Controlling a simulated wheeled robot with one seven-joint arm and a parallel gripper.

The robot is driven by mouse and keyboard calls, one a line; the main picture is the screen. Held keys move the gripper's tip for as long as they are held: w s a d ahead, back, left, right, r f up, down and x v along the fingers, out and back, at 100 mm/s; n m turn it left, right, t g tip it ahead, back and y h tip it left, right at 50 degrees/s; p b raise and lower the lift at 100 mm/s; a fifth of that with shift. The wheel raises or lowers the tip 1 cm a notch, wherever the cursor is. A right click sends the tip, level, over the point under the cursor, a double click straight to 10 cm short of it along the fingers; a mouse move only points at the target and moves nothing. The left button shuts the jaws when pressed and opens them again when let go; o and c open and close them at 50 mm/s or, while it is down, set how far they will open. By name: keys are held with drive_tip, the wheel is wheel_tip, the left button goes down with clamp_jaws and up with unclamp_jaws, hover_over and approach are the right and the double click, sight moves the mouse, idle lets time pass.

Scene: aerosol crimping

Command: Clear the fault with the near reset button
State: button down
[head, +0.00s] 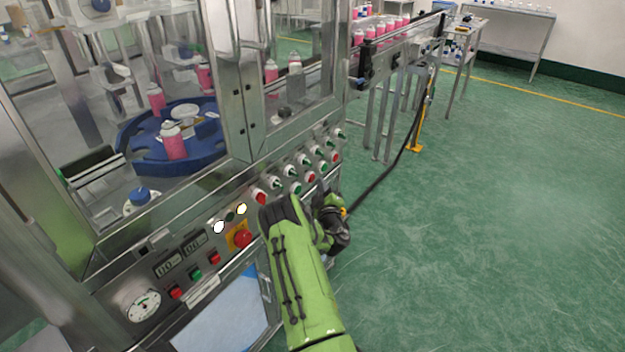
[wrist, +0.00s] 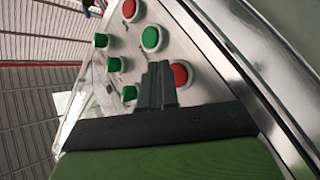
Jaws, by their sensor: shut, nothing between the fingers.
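The control panel of the machine (head: 215,240) runs along its slanted front edge, with a row of red and green push buttons below a row of green-tipped knobs. No readable label shows which one is the near reset button. In the wrist view my gripper (wrist: 158,70) is shut and empty, its fingertips over the panel. A red button (wrist: 181,74) is just right of the fingertips, and a green button (wrist: 150,38) lies beyond them. A green knob (wrist: 130,92) is to their left. Contact cannot be told. In the head view my arm hides the fingertips.
A red emergency stop (head: 243,238) on a yellow plate sits left of my arm, near two lit white lamps (head: 219,227). Glass guards rise behind the panel around a blue turntable (head: 140,150) with pink cans. A conveyor (head: 400,40) extends behind. Green floor at right is clear.

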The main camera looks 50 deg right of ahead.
drive_tip(key=shift+w, duration=0.45)
drive_tip(key=shift+w+a, duration=0.1)
drive_tip(key=shift+w, duration=0.3)
idle(0.6)
drive_tip(key=shift+s+b, duration=0.4)
drive_tip(key=shift+s, duration=0.4)
drive_tip(key=s, duration=0.5)
drive_tip(key=shift+d, duration=0.3)
